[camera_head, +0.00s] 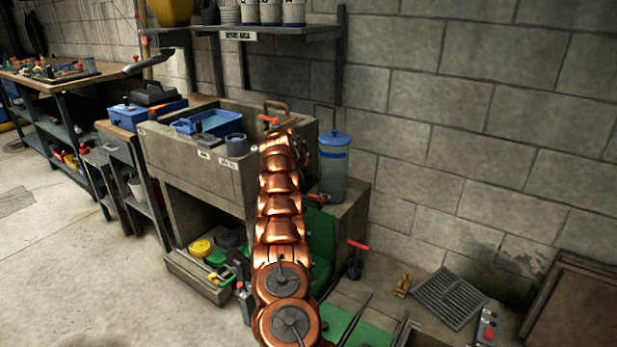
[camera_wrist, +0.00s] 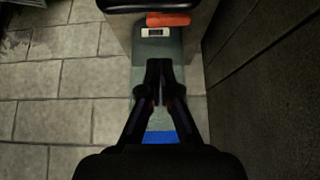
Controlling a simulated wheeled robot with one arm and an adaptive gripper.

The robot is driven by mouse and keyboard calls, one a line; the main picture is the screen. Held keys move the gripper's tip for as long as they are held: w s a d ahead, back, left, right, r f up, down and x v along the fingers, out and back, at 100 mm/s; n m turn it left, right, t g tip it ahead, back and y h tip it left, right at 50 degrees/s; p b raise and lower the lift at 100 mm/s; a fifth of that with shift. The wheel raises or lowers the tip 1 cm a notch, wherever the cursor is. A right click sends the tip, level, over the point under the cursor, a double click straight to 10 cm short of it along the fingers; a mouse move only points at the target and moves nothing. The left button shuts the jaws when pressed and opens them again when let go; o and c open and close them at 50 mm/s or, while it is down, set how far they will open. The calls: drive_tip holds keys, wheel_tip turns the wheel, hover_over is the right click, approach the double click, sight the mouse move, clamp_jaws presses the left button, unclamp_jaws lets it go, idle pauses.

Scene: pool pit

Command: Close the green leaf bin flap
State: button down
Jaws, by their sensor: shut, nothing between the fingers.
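A green thing (camera_head: 321,245), likely the leaf bin, stands low beside the sink unit in the head view. My copper arm hides much of it, and I cannot make out its flap or whether that is open. A flat green panel (camera_head: 345,328) lies lower down to the right of my arm; I cannot tell if it belongs to the bin. My gripper (camera_wrist: 158,65) shows in the wrist view with its two black fingers together and empty. It is in front of a grey-green surface with a small label (camera_wrist: 155,32). The bin is not recognisable in that view.
A blue-lidded clear canister (camera_head: 334,165) stands right of my arm by the stone sink (camera_head: 195,155). A red-handled tool (camera_head: 355,260), a floor grate (camera_head: 450,298) and a wooden panel (camera_head: 570,305) are lower right. The floor at left is open.

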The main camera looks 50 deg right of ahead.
sight(309, 205)
drive_tip(key=p+x, duration=0.2)
drive_tip(key=x, duration=0.2)
drive_tip(key=shift+a+f, duration=0.1)
drive_tip(key=shift+f, duration=0.15)
drive_tip(key=shift+a+b, duration=0.3)
drive_tip(key=shift+b, duration=0.5)
drive_tip(key=a+b, duration=0.2)
drive_tip(key=shift+s+a+f+b, duration=0.15)
drive_tip(key=shift+a+f+b, duration=0.1)
drive_tip(key=shift+f+b, duration=0.1)
drive_tip(key=shift+a, duration=0.15)
drive_tip(key=shift+a, duration=0.15)
idle(0.4)
